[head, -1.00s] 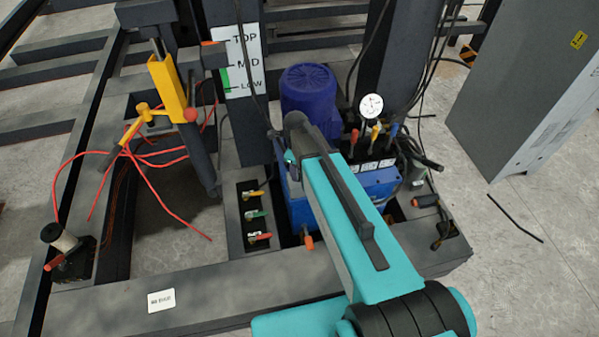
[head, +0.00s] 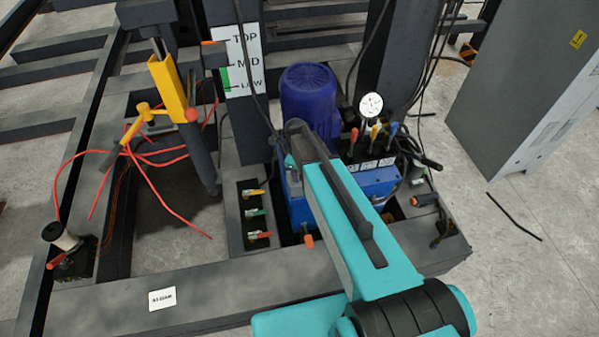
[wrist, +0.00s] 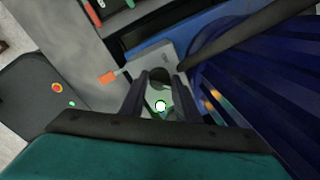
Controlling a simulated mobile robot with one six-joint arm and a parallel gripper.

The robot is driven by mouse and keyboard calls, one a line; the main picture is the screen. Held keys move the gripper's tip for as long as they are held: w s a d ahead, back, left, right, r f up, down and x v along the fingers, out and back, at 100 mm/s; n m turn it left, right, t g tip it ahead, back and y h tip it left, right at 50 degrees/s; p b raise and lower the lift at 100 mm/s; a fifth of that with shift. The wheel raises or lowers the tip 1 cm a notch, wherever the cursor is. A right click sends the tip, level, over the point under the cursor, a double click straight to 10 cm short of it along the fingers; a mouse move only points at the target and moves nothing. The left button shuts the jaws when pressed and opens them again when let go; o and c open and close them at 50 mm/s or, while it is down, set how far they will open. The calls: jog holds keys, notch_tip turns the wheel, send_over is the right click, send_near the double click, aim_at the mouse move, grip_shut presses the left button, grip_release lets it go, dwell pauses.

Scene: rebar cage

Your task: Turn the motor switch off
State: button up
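In the wrist view, a grey box (wrist: 168,60) beside the blue motor carries a dark round knob-like part and a white-green light (wrist: 160,106). I cannot tell for sure that this is the motor switch. An orange-tipped lever (wrist: 108,77) sticks out from the box's left side; an orange tip also shows in the head view (head: 308,241). My gripper (wrist: 158,88) is open, with its two fingers apart on either side of the dark part; contact is unclear. In the head view my arm hides the box and the gripper's fingers. The blue motor (head: 309,92) stands behind.
Three small coloured valve levers (head: 257,213) sit in a panel left of my arm. A gauge (head: 371,105) and coloured levers (head: 364,135) stand to the right. A yellow jack (head: 168,88) with red hoses is at left. A grey cabinet (head: 525,85) stands at far right.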

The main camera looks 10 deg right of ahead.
jog(key=shift+d, duration=0.2)
jog(key=shift+s+a, duration=0.1)
jog(key=shift+a, duration=0.05)
jog(key=shift+f+n, duration=0.1)
jog(key=shift+n, duration=0.2)
jog(key=shift+b, duration=0.4)
jog(key=n+b, duration=0.2)
jog(key=n, duration=0.1)
jog(key=shift+a+n, duration=0.1)
jog(key=shift+n, duration=0.2)
jog(key=n+b, duration=0.2)
jog(key=n, duration=0.3)
jog(key=shift+y, duration=0.3)
jog(key=n+b, duration=0.1)
jog(key=n, duration=0.7)
jog(key=shift+n+y+b, duration=0.3)
jog(key=shift+s, duration=0.1)
